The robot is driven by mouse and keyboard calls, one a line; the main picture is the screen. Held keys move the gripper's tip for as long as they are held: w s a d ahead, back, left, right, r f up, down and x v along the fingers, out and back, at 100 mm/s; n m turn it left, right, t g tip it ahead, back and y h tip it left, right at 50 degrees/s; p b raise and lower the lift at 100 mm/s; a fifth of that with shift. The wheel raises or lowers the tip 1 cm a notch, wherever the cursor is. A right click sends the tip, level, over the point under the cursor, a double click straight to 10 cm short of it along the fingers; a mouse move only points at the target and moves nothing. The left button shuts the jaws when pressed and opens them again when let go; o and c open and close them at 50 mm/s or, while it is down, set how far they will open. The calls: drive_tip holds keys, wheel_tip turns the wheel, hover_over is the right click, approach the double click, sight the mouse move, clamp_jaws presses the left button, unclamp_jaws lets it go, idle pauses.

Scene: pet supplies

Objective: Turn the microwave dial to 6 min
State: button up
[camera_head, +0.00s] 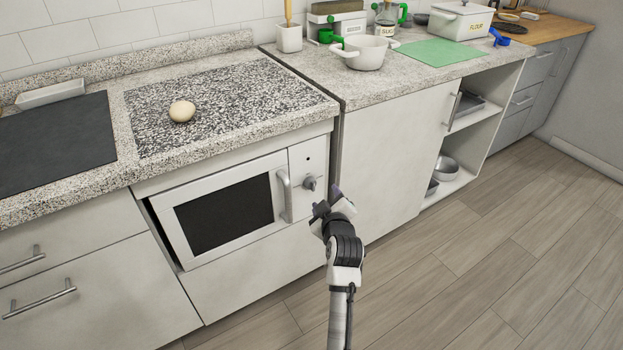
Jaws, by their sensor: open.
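The white microwave (170,226) is built in under the counter, with a dark window and a vertical handle (285,196). Its control panel is to the right of the handle. The grey dial (310,183) sticks out from the panel; its markings are too small to read. My gripper (326,200) is just below and right of the dial, open, with no object seen in it. I cannot tell whether a fingertip touches the dial.
The counter above holds a round pale object (182,111), a white pot (365,53), a green mat (440,51) and a flour box (462,20). An open shelf (447,187) holds metal bowls at the right. The wooden floor (480,270) is clear.

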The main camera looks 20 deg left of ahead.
sight(311, 185)
drive_tip(key=shift+n+g, duration=0.4)
drive_tip(key=shift+n, duration=0.4)
drive_tip(key=x, duration=0.5)
drive_tip(key=s+f+x, duration=0.1)
drive_tip(key=x, duration=0.3)
drive_tip(key=a+f+p+x, duration=0.1)
drive_tip(key=x, duration=0.4)
drive_tip(key=shift+a+f, duration=0.25)
drive_tip(key=shift+f, duration=0.1)
drive_tip(key=c, duration=1)
